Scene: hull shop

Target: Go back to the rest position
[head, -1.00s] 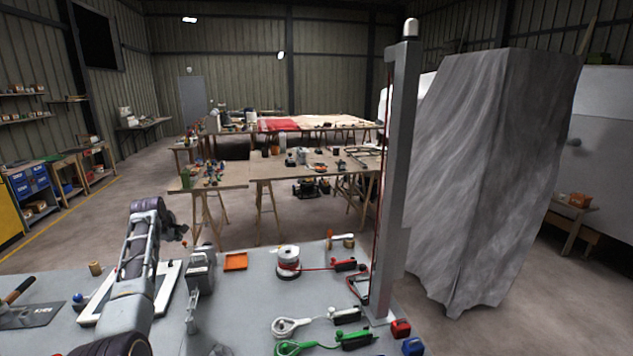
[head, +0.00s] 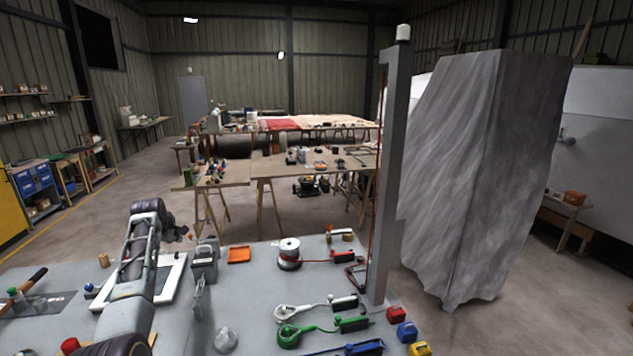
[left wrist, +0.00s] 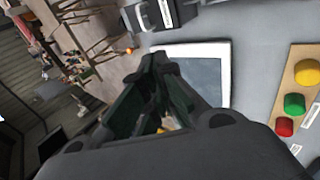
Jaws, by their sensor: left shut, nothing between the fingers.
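My left arm reaches up from the bottom left of the head view, over the workbench (head: 235,305). My left gripper (head: 183,236) is small and partly hidden behind the wrist there. In the left wrist view the left gripper (left wrist: 156,62) shows large, its dark fingers together with nothing held between them. It is in front of a white-framed tablet-like panel (left wrist: 212,75), which also lies on the bench in the head view (head: 177,285). My right gripper is in neither view.
A grey post (head: 384,200) stands on the bench's right side. Near it lie a cable spool (head: 289,250), green (head: 300,334) and white cables, and red, blue (head: 407,332) and yellow blocks. A grey-draped tall object (head: 480,180) stands beyond. Red, green and yellow buttons (left wrist: 295,103) sit near the panel.

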